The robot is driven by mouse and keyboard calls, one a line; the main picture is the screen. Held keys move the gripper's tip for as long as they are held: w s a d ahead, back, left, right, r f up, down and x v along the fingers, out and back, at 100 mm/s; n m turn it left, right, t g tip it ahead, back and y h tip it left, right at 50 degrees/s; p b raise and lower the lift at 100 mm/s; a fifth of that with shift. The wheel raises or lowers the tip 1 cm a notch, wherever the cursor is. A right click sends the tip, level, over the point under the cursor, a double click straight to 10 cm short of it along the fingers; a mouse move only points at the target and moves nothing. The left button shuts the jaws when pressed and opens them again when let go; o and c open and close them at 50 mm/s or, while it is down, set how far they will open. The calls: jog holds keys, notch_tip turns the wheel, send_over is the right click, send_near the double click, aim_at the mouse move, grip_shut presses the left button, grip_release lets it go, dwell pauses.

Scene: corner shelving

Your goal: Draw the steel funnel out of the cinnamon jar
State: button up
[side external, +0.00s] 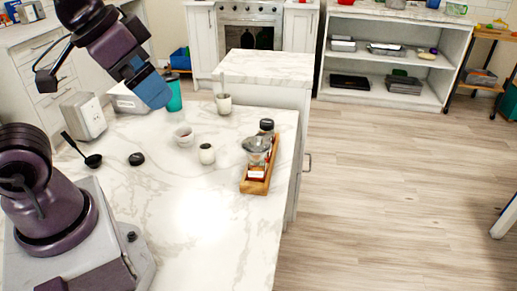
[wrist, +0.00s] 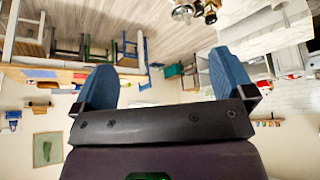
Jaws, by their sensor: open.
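The steel funnel (side external: 256,144) sits mouth up in the top of a clear jar (side external: 257,162), which I take for the cinnamon jar. The jar stands in a narrow wooden tray (side external: 256,187) near the right edge of the marble counter. The funnel's stem is hidden. My gripper (side external: 152,90) is high at the upper left, well apart from the funnel. In the wrist view my gripper (wrist: 165,78) shows two blue fingers wide apart with nothing between them. A small silvery round thing (wrist: 183,12) at the top there is too small to name surely.
A dark-lidded jar (side external: 267,126) stands behind the funnel. A white jar (side external: 207,154), small bowl (side external: 184,136), beige cup (side external: 224,104), teal tumbler (side external: 174,97), black lid (side external: 136,159) and black ladle (side external: 91,158) stand left of the tray. The front counter is clear.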

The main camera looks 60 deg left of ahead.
jog(key=n+g, duration=0.3)
jog(key=g, duration=0.3)
send_over(256, 148)
jog(key=s+d, duration=0.2)
jog(key=s, duration=0.2)
notch_tip(256, 148, down, 17)
jog(key=shift+f, duration=0.1)
jog(key=w, duration=0.1)
jog(key=w+n, duration=0.1)
jog(key=w, duration=0.1)
jog(key=shift+a+r, duration=0.15)
jog(key=shift+r, duration=0.05)
jog(key=shift+f, duration=0.1)
jog(key=shift+f, duration=4.4)
jog(key=shift+c, duration=0.2)
